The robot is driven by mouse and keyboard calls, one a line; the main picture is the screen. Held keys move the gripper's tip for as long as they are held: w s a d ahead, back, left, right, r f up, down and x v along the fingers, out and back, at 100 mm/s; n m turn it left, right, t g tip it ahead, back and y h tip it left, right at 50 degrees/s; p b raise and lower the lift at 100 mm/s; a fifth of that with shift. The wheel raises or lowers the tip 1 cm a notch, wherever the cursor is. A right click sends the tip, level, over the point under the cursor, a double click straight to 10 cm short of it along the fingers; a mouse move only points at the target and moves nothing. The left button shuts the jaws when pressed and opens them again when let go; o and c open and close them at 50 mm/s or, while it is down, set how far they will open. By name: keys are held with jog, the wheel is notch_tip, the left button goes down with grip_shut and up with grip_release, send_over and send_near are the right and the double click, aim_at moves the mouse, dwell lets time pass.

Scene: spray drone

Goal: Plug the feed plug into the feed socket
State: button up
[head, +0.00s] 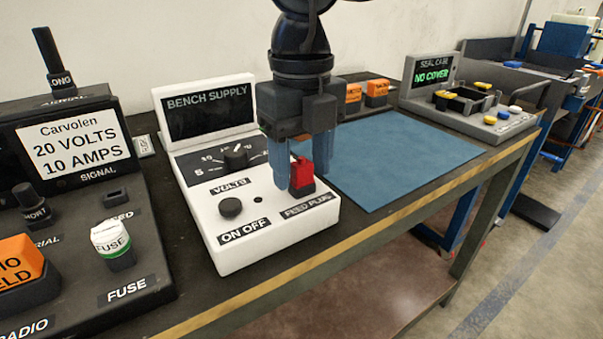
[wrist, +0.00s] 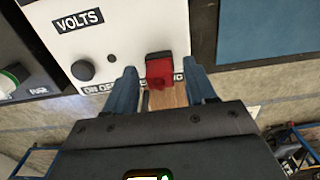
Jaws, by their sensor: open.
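The red feed plug (head: 301,174) stands upright in a dark holder at the front right of the white bench supply, above the FEED PLUG label. It also shows in the wrist view (wrist: 159,70). My gripper (head: 302,172) is over it, pointing down, with its blue fingers open. In the wrist view my gripper (wrist: 160,80) has one finger on each side of the plug, with a gap visible at each side.
The Carvolen panel carries a white fuse (head: 112,240) and an orange block (head: 22,270). A clear blue mat (head: 400,158) lies right of my gripper. A seal case unit (head: 470,112) stands beyond.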

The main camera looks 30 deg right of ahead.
aim_at(301, 163)
jog(key=shift+f+b, duration=0.1)
jog(key=shift+b, duration=0.25)
jog(key=shift+c, duration=0.4)
grip_shut()
jog(key=shift+r, duration=0.2)
dwell(0.3)
jog(key=shift+r+p, duration=1.55)
jog(key=shift+r, duration=1.35)
